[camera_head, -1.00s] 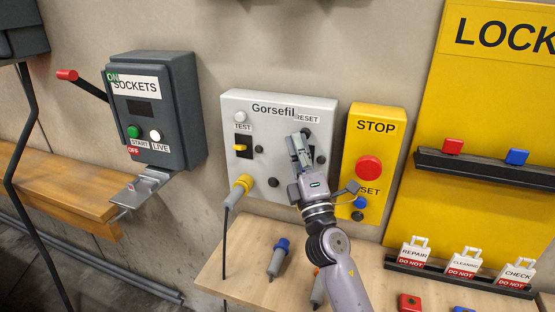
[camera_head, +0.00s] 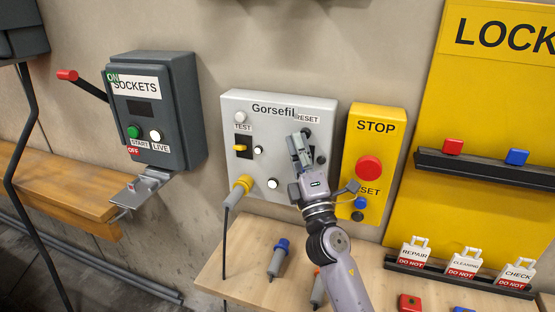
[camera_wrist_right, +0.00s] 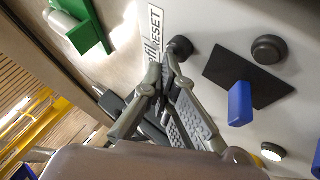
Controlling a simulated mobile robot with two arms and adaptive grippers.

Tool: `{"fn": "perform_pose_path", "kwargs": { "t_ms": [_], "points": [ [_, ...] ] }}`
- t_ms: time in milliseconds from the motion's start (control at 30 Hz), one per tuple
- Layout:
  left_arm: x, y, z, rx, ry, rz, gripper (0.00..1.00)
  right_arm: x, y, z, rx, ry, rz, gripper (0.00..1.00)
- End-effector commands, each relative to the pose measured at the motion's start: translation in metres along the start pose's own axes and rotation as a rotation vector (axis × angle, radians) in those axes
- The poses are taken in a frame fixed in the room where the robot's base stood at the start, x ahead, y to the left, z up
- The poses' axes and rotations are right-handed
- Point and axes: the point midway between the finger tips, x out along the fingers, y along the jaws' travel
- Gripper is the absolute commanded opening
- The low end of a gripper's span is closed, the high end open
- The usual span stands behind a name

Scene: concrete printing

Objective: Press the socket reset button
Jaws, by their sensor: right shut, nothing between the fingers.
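The grey Gorsefil socket panel (camera_head: 272,107) is on the wall, with TEST at its upper left and RESET at its upper right. A dark round button (camera_head: 307,132) sits below the RESET label (camera_head: 308,119), partly behind my right gripper (camera_head: 297,138). My right gripper is shut and empty, its tips at this button. In the right wrist view, the fingertips (camera_wrist_right: 165,62) are beside the dark button (camera_wrist_right: 180,48) near RESET; I cannot tell whether they touch it. Two small lamps (camera_head: 258,150) (camera_head: 273,184) on the panel glow white. My left gripper is not in view.
A blue switch (camera_wrist_right: 240,103) stands out from the panel near my fingers. A wooden shelf (camera_head: 240,262) with connectors is below.

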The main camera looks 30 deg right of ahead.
Motion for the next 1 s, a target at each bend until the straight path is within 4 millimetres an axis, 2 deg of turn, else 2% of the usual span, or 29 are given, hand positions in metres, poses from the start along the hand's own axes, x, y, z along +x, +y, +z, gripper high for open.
{"fn": "perform_pose_path", "kwargs": {
  "t_ms": [567, 1000],
  "points": [
    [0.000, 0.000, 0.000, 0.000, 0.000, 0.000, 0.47, -0.010, 0.007, -0.007, 0.002, 0.000, 0.000, 0.00],
    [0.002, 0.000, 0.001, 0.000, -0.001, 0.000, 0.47, -0.040, 0.028, -0.029, 0.003, 0.000, -0.001, 0.00]
  ]
}}
